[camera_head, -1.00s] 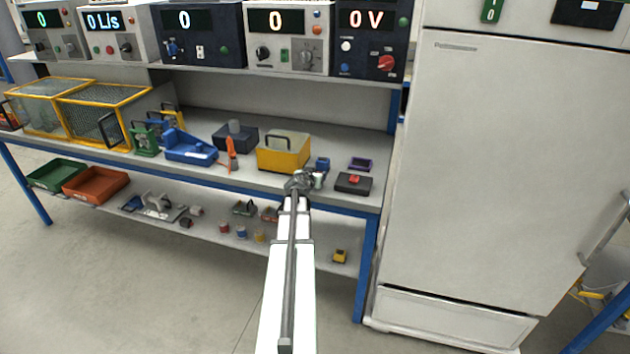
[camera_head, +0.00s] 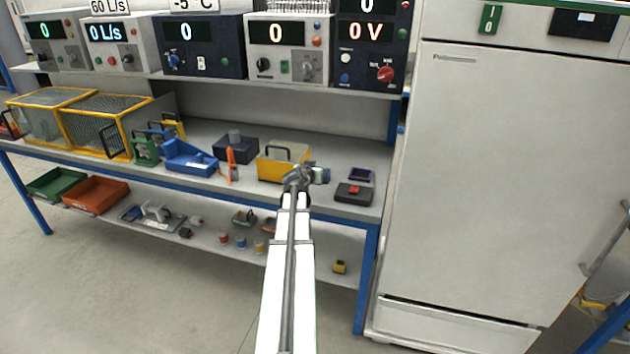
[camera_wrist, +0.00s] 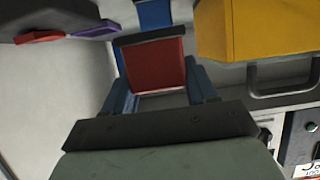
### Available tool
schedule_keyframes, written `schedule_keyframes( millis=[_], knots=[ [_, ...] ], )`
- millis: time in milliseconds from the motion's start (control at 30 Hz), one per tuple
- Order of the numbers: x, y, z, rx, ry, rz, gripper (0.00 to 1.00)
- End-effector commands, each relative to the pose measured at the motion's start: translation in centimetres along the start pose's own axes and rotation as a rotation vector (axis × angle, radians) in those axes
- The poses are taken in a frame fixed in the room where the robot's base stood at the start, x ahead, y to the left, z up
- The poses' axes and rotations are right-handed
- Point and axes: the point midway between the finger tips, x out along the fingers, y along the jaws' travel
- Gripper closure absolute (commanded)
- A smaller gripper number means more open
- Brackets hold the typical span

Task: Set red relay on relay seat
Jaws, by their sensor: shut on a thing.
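In the wrist view a red block (camera_wrist: 156,68), taken to be the red relay, sits between the blue fingers of my gripper (camera_wrist: 160,85), which is shut on it. A dark edge runs along its far side. In the head view my gripper (camera_head: 312,176) is over the bench, in front of the yellow case's right end; the red face is hidden there. A small purple-rimmed dark square (camera_head: 360,174), possibly the relay seat, lies on the bench to the right, apart from my gripper. It shows partly in the wrist view (camera_wrist: 92,29).
A dark box with a red button (camera_head: 354,193) sits near the bench's front right corner. The yellow case (camera_head: 270,167) stands close left of my gripper. A blue part (camera_wrist: 155,14) shows beyond the red block. A tall white cabinet (camera_head: 500,180) bounds the right.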

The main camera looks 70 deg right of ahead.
Motion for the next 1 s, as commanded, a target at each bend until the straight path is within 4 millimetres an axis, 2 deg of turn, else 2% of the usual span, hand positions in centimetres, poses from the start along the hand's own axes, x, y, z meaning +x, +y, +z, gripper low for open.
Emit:
schedule_keyframes(
  millis=[200,433,733,1000],
  knots=[
    [-1.0,0.0,-2.4,0.000,0.001,0.000,0.80],
    [-1.4,0.0,-3.3,0.001,0.000,0.000,0.80],
    [-1.4,0.2,-3.2,-0.016,-0.001,-0.038,0.80],
    [-2.1,-0.8,-1.0,-0.062,-0.001,-0.156,0.80]
  ],
)
